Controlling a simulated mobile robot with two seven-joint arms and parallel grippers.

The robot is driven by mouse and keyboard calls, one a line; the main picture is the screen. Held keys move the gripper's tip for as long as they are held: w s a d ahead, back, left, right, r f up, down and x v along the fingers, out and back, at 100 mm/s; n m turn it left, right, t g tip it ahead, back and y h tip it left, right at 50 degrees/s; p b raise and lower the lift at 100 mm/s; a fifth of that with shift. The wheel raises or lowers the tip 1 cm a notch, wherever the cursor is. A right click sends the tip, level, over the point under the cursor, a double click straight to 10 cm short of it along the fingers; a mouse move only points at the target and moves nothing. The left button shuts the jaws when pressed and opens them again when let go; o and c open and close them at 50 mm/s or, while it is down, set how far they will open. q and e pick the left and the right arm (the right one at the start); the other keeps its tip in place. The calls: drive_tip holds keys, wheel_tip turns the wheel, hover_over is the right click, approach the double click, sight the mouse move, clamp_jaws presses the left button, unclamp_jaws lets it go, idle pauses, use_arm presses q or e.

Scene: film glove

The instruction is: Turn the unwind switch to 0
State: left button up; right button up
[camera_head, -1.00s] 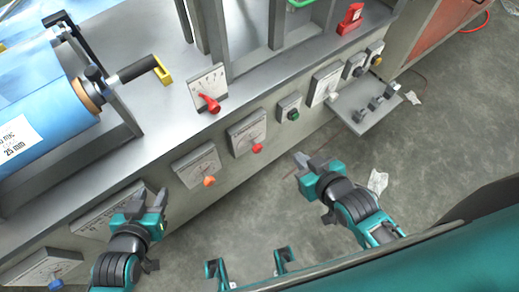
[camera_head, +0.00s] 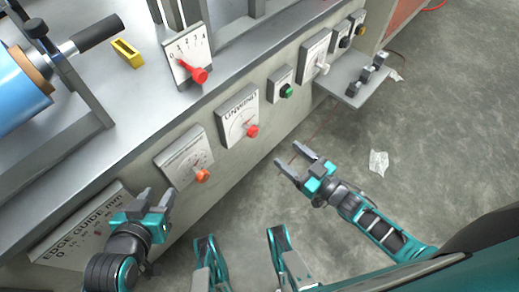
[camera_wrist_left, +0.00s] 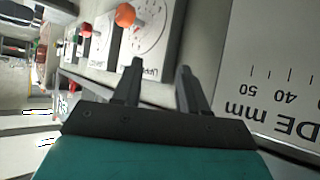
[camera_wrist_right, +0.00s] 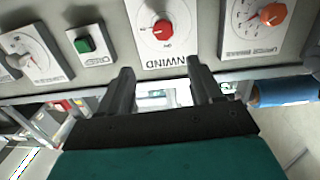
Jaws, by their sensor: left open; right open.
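The unwind switch is a red knob (camera_head: 252,131) on a white plate (camera_head: 238,108) on the machine's front panel. In the right wrist view the knob (camera_wrist_right: 163,27) is just beyond the fingertips, above the plate's "UNWIND" lettering. The knob's exact setting is too small to read. My right gripper (camera_head: 293,156) is open and empty, apart from the knob and to its right in the head view; its fingers (camera_wrist_right: 160,68) also show in the right wrist view. My left gripper (camera_head: 156,193) is open and empty, near the edge guide plate (camera_head: 85,222).
An orange knob (camera_head: 203,175) sits left of the switch, a green button (camera_head: 286,91) to its right. A red lever (camera_head: 198,75) on a numbered scale stands above. A small shelf (camera_head: 352,84) juts out at right. The floor (camera_head: 400,190) in front is mostly clear.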

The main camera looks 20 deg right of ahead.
sight(256, 133)
drive_tip(key=shift+n+y, duration=0.3)
drive_tip(key=shift+y, duration=0.2)
drive_tip(key=b+x, duration=0.1)
drive_tip(key=x, duration=0.3)
drive_tip(key=f+b+x, duration=0.1)
drive_tip(key=x, duration=0.3)
drive_tip(key=b+x, duration=0.1)
drive_tip(key=x, duration=0.3)
drive_tip(key=shift+w+a+f+b, duration=0.15)
drive_tip(key=shift+f+b, duration=0.15)
drive_tip(key=shift+b, duration=0.05)
use_arm(q)
drive_tip(key=shift+w+d+f+h, duration=0.15)
drive_tip(key=shift+d+f, duration=0.15)
drive_tip(key=shift+f, duration=0.3)
drive_tip(key=shift+d+f+h, duration=0.15)
drive_tip(key=shift+d+f, duration=0.15)
drive_tip(key=shift+f, duration=0.25)
use_arm(e)
drive_tip(key=c, duration=1.1)
use_arm(q)
drive_tip(key=shift+w+a, duration=0.1)
use_arm(e)
drive_tip(key=shift+o, duration=0.2)
